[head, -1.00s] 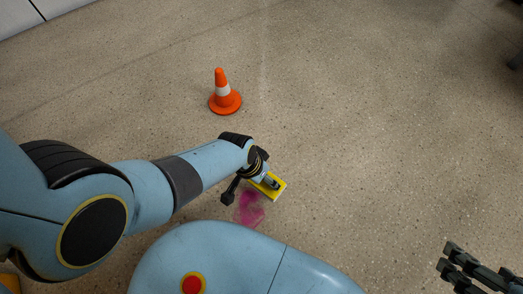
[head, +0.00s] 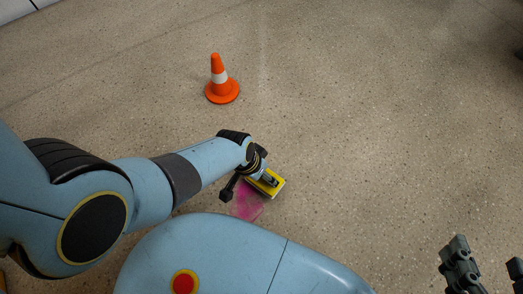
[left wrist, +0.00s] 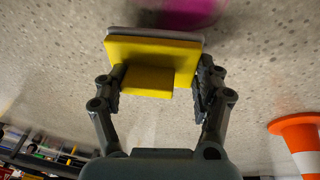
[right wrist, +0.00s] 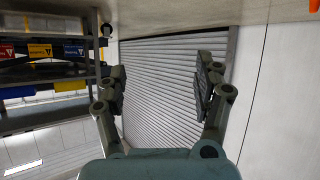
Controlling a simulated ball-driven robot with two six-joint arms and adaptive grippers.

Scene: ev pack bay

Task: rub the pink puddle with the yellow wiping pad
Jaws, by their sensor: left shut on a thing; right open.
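The yellow wiping pad (head: 267,185) is at the end of my left arm in the head view, at the upper right edge of the pink puddle (head: 249,206). My left gripper (left wrist: 158,88) is shut on the handle of the pad (left wrist: 150,55), which has a pale underside. The puddle (left wrist: 180,12) shows beyond the pad at the top of the left wrist view. Whether the pad touches the floor is hard to tell. My right gripper (right wrist: 160,85) is open and empty. It also shows at the lower right of the head view (head: 487,268).
An orange and white cone (head: 220,80) stands on the speckled floor beyond the pad. It also shows in the left wrist view (left wrist: 300,143). The right wrist view shows a shelf rack (right wrist: 50,100) and a grey roller shutter (right wrist: 170,85). The floor right of the pad is clear.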

